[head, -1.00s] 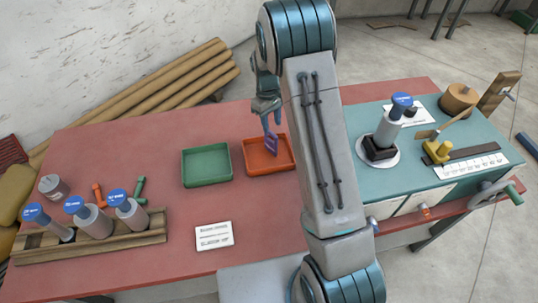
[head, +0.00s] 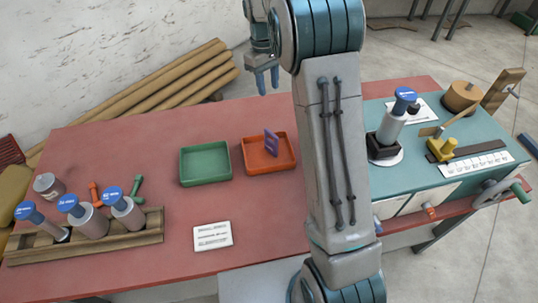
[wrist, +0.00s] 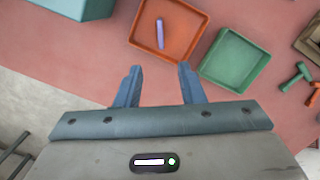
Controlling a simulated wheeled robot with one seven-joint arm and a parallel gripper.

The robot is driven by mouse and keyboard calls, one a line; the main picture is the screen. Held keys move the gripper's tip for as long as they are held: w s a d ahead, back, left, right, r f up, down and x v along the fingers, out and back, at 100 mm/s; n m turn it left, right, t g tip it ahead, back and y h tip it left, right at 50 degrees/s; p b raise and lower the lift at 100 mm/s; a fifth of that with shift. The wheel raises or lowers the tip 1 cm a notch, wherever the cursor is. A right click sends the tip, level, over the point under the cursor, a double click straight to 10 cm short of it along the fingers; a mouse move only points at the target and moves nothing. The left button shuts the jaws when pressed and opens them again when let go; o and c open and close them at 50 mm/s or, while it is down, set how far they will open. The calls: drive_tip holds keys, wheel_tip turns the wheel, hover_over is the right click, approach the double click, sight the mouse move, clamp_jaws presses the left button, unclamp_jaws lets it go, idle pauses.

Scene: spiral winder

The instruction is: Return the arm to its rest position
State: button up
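My gripper (head: 267,80) is raised above the far edge of the red table in the head view. Its two fingers are apart with nothing between them, as the wrist view (wrist: 160,85) also shows. In the wrist view the purple piece (wrist: 160,34) is in the orange tray (wrist: 187,52), ahead of the fingers. My arm crosses the right middle of the head view and hides part of the table.
A green tray (head: 205,181) sits left of the orange one. A wooden rack (head: 150,236) with several blue-capped cylinders stands at the left front. A white card (head: 212,236) lies at the front. The teal winder bench (head: 457,186) with a blue-capped cylinder (head: 392,127) is at the right.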

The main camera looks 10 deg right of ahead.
drive_tip(key=shift+r, duration=0.55)
drive_tip(key=s+r+m+t, duration=0.1)
drive_tip(key=s+r, duration=0.3)
drive_tip(key=s, duration=0.3)
drive_tip(key=s+r+m+t, duration=0.1)
drive_tip(key=s+r+m, duration=0.1)
drive_tip(key=s+r, duration=0.35)
drive_tip(key=s+f+m+t, duration=0.1)
drive_tip(key=s+f, duration=0.1)
drive_tip(key=s, duration=0.7)
drive_tip(key=s+f+m+t, duration=0.2)
drive_tip(key=s, duration=0.7)
drive_tip(key=shift+d+f+y, duration=0.3)
drive_tip(key=shift+d+f, duration=0.05)
drive_tip(key=shift+o, duration=0.2)
idle(0.8)
